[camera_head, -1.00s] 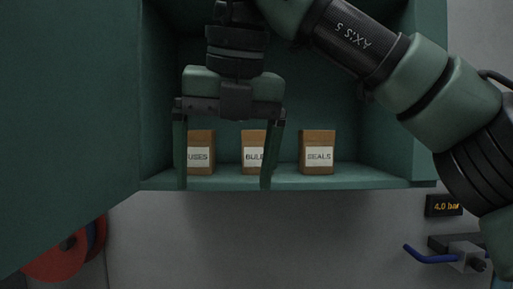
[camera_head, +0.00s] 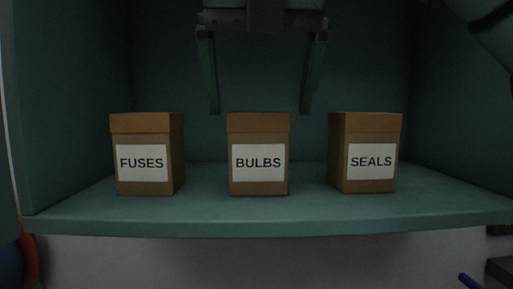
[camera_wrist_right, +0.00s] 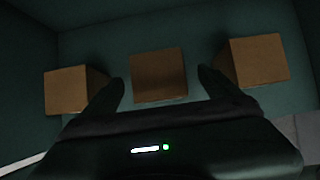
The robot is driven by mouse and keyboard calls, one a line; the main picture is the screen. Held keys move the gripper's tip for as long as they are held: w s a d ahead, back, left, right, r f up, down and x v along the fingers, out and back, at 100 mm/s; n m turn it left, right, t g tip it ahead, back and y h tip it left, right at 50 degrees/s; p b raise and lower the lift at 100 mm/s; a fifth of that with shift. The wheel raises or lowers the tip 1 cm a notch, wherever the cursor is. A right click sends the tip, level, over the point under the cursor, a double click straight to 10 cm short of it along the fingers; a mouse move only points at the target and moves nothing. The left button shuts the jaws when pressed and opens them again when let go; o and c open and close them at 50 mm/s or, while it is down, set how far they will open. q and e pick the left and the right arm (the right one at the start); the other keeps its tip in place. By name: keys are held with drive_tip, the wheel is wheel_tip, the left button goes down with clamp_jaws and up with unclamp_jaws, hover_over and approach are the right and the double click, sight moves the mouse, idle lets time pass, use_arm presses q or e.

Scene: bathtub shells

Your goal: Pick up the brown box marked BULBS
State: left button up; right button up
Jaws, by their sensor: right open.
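The brown box marked BULBS (camera_head: 258,155) stands upright in the middle of the green shelf, its white label facing me. My right gripper (camera_head: 261,108) is open and empty, pointing down, with its fingertips at about the height of the box's top in the head view. One finger shows to the left of the box and one to the right. In the right wrist view the BULBS box (camera_wrist_right: 158,76) shows beyond and between the fingertips (camera_wrist_right: 160,85), with no visible contact. My left gripper is not in view.
A FUSES box (camera_head: 146,155) stands left of the BULBS box and a SEALS box (camera_head: 365,155) right of it, with gaps between. The green shelf (camera_head: 260,219) has cabinet walls at both sides and behind. Its front is open.

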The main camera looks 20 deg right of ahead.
sight(257, 140)
drive_tip(key=shift+w+d+f, duration=0.1)
drive_tip(key=shift+w+f, duration=0.2)
drive_tip(key=shift+f, duration=0.25)
drive_tip(key=shift+w+f+p, duration=0.15)
drive_tip(key=shift+f+p, duration=0.3)
drive_tip(key=shift+f, duration=0.15)
drive_tip(key=p+x, duration=0.1)
drive_tip(key=x, duration=0.3)
drive_tip(key=shift+w+r, duration=0.1)
drive_tip(key=shift+w+f, duration=0.25)
drive_tip(key=shift+f, duration=0.15)
drive_tip(key=shift+s, duration=0.15)
drive_tip(key=shift+c, duration=0.3)
drive_tip(key=c, duration=1.5)
drive_tip(key=shift+c, duration=1.1)
